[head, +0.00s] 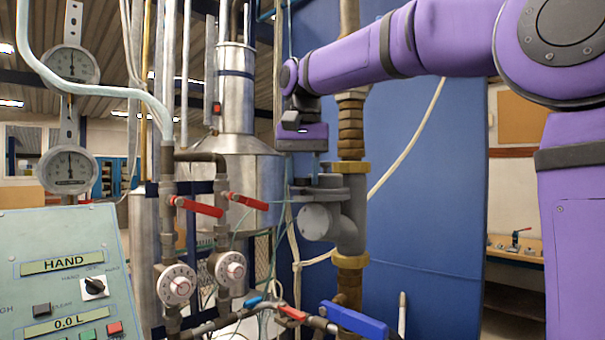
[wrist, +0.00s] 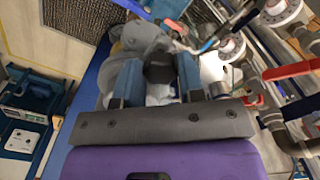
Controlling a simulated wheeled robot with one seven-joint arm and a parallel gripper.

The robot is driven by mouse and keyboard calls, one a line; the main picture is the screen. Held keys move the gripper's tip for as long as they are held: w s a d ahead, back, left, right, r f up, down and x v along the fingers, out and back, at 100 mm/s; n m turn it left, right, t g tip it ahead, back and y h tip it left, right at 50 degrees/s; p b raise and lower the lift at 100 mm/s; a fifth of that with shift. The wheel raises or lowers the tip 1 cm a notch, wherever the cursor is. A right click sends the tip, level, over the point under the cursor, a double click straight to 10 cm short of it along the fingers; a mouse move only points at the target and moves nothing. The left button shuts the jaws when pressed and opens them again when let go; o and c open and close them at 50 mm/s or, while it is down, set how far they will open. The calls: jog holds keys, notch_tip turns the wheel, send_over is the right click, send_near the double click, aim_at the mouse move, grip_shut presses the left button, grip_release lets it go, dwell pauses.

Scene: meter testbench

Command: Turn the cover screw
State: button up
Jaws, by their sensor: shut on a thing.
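The grey meter body (head: 348,232) sits in the vertical pipe, with a round cap (head: 314,222) facing the front left. My gripper (head: 303,172) points down above the top of the meter. In the wrist view, its two blue-grey fingers (wrist: 159,80) stand on either side of a small dark piece (wrist: 159,68), which looks like the cover screw. The fingers are closed on it. In the wrist view the grey meter (wrist: 140,42) lies behind and below the fingers. The lower part of the screw is hidden, and the head view does not show it clearly.
Pipes with red lever handles (head: 200,208) and round dials (head: 176,284) stand left of the meter. A blue lever valve (head: 354,320) is below it. A control panel (head: 68,270) is at the lower left, and a blue panel (head: 430,200) stands behind.

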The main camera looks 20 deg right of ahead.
jog(key=o, duration=0.9)
jog(key=shift+a, duration=0.1)
